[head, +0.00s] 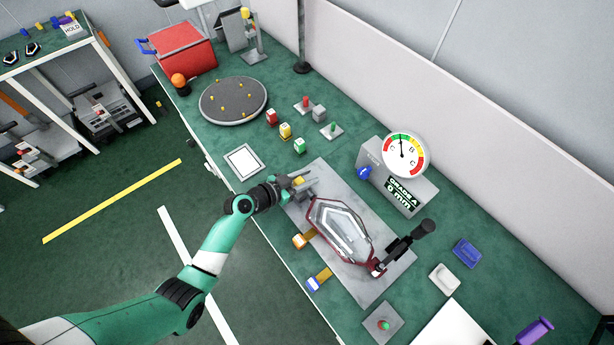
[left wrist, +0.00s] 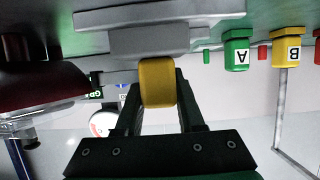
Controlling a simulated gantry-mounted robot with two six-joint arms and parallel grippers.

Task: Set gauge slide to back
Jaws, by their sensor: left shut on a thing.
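The gauge slide (head: 304,191) is a small grey block with a yellow knob (head: 298,181), at the upper left end of the grey fixture plate (head: 322,172). My left gripper (head: 288,183) is shut on the yellow knob. In the left wrist view the knob (left wrist: 158,82) sits between the two black fingers, with the grey slide block (left wrist: 150,42) against it. A red-rimmed tail lamp (head: 340,231) lies on the plate beside the slide. The dial gauge (head: 404,154) stands behind, its display reading "GRADE A 0 mm". My right gripper is not in view.
A black-handled clamp (head: 408,243) stands at the lamp's lower right end. Orange and blue tabs (head: 318,279) stick out at the plate's front edge. Lettered red, yellow and green blocks (head: 285,130), a white framed pad (head: 243,161) and a round turntable (head: 233,101) lie farther left.

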